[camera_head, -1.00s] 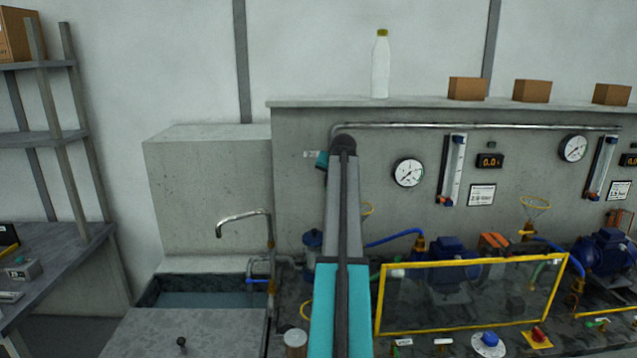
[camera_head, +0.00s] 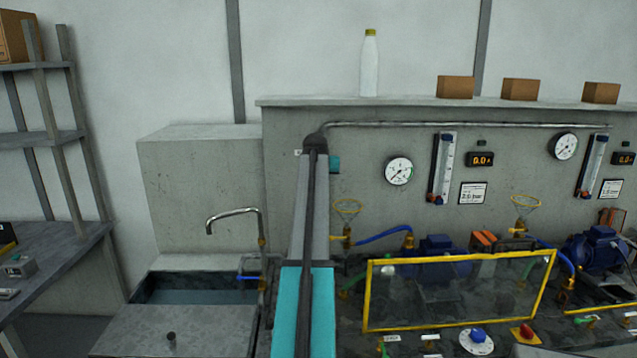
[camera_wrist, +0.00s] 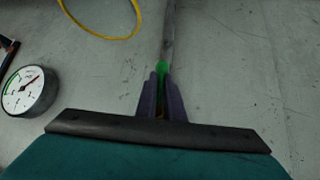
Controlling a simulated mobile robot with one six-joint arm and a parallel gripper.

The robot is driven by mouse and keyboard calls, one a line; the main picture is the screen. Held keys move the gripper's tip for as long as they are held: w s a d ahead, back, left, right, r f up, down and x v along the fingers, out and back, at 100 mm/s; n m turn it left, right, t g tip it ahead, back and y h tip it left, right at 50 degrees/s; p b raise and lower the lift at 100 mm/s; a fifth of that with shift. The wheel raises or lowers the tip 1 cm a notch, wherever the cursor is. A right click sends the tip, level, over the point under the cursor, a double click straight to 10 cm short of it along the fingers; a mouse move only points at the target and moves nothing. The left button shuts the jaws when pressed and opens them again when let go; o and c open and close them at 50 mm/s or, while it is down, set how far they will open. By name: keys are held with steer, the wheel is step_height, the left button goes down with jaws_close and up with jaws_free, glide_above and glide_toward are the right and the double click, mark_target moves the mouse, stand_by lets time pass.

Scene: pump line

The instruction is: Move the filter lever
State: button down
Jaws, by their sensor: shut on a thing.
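In the wrist view my gripper (camera_wrist: 161,84) has its two dark fingers closed around a narrow green piece (camera_wrist: 162,68). The green piece looks like the tip of a lever handle, but its base is hidden by the fingers and palm, so I cannot tell for certain that it is the filter lever. A grey pipe or strip runs upward in the picture beyond it. In the head view my own arm covers the gripper and what it holds.
A yellow-framed clear guard (camera_head: 455,290) stands in front of the pump (camera_head: 437,250). The sink tap (camera_head: 236,213) is to the left. A bottle (camera_head: 369,65) stands on the ledge.

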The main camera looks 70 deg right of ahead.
steer(key=shift+w+a+f, duration=0.15)
steer(key=shift+f, duration=0.1)
steer(key=c, duration=1.9)
jaws_free()
steer(key=shift+s+r, duration=0.1)
steer(key=shift+s, duration=0.1)
steer(key=b+v, duration=0.2)
steer(key=v, duration=1.1)
steer(key=shift+a+r+b, duration=0.2)
steer(key=shift+r+b, duration=0.1)
steer(key=shift+s, duration=0.1)
